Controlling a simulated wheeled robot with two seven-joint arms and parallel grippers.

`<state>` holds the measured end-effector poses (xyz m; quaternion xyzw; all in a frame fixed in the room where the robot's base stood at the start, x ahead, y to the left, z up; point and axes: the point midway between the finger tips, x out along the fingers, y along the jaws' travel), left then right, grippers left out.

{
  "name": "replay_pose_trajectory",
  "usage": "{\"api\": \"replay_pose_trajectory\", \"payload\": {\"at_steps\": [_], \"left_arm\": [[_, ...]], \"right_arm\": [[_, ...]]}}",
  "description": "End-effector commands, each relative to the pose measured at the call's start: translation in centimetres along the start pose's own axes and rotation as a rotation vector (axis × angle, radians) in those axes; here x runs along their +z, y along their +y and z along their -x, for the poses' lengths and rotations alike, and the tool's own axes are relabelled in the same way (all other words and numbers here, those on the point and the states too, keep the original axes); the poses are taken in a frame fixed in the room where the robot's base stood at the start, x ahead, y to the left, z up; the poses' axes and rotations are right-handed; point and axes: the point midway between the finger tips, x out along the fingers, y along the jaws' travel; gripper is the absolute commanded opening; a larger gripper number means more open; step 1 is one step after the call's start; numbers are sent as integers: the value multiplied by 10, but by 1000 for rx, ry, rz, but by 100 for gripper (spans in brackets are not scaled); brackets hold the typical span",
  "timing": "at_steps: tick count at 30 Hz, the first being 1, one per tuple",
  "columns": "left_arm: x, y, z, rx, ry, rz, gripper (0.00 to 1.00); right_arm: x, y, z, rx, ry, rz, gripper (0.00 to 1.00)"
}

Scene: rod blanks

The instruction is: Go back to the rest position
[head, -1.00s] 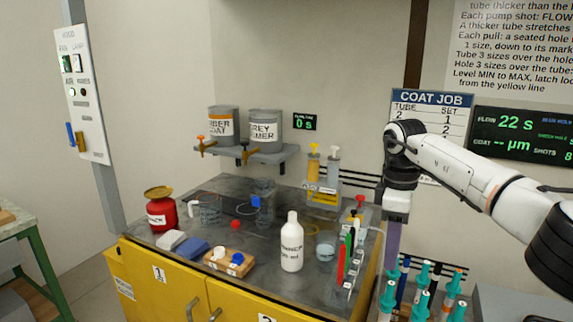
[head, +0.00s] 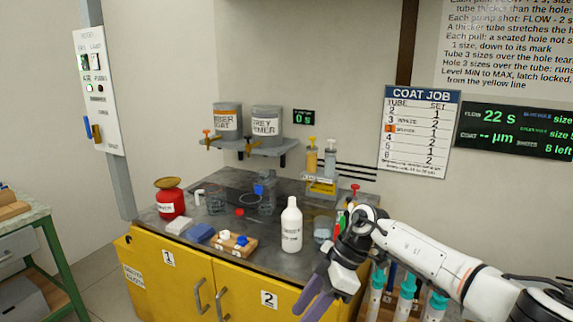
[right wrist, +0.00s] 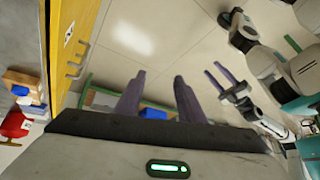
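My right gripper (head: 311,304) hangs in front of the yellow cabinet at the lower middle of the head view. In the right wrist view, its two purple fingers (right wrist: 158,82) stand apart with nothing held between them. A blue patch (right wrist: 153,113) shows beyond them in the background. My left gripper (right wrist: 222,74) appears at the upper right of the right wrist view, its purple fingers apart and empty. It is outside the head view.
A yellow cabinet (head: 190,270) carries a dark worktop with a white bottle (head: 291,226), a red can (head: 170,200) and a wooden block (head: 236,246). Several teal-topped tools (head: 407,284) stand below my right forearm. A green bench (head: 44,226) is at left. Floor between bench and cabinet is clear.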

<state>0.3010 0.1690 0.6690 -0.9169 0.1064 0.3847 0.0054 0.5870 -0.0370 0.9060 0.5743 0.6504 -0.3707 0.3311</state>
Motion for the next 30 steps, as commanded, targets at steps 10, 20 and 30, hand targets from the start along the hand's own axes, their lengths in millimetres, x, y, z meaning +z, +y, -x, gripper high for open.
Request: {"api": "replay_pose_trajectory", "payload": {"at_steps": [10,20,30], "left_arm": [[6,1,2,1,-10,2,42],[7,2,2,2,-12,2,42],[7,2,2,3,-12,2,42]], "right_arm": [[-142,-78,-96,189,922,138,36],[-57,-68,-83,780,1152,-372,36],[156,-167,-144,1003,643,-959,36]]}}
